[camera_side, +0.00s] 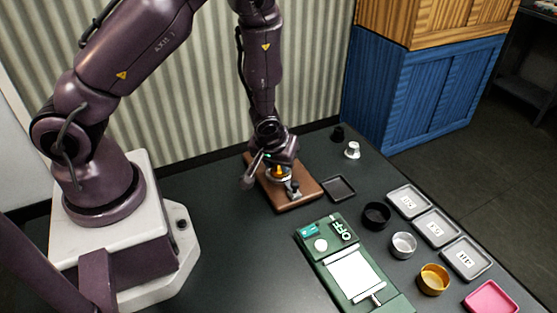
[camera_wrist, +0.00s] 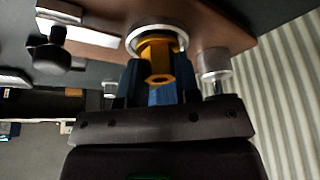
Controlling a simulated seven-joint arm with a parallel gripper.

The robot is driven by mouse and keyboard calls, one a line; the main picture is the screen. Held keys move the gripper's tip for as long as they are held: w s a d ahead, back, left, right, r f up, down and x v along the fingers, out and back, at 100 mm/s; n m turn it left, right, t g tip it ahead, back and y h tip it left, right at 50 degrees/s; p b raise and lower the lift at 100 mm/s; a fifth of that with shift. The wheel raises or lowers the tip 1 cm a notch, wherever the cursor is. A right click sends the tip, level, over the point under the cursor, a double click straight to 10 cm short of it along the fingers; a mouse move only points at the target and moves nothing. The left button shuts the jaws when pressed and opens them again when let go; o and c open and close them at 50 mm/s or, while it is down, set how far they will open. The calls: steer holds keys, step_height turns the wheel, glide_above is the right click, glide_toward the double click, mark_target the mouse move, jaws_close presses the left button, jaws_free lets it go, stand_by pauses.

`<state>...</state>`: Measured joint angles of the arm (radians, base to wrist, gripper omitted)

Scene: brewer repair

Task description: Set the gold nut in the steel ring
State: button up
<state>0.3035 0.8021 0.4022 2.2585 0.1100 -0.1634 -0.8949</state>
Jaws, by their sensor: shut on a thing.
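The gold nut (camera_wrist: 157,62) is held between the blue fingertips of my gripper (camera_wrist: 158,82) in the wrist view. It shows as a small gold spot in the side view (camera_side: 279,171). The steel ring (camera_wrist: 156,28) is on the brown wooden board (camera_wrist: 212,30), right at the nut. The nut overlaps the ring's opening in the wrist view. I cannot tell how deep the nut sits or whether it touches the ring. In the side view my gripper (camera_side: 280,168) is low over the board (camera_side: 276,196), and the wrist hides part of the ring.
A black square tray (camera_side: 340,188) lies right of the board. A green panel marked OFF (camera_side: 312,252) is in front. Black (camera_side: 377,215), silver (camera_side: 403,245) and gold (camera_side: 433,279) cups stand further right, beside grey labelled trays (camera_side: 437,228) and a pink tray (camera_side: 491,298).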

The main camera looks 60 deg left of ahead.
steer(key=shift+f, duration=0.2)
steer(key=o, duration=1.4)
steer(key=shift+o, duration=0.2)
steer(key=shift+r, duration=0.1)
steer(key=shift+r, duration=3.6)
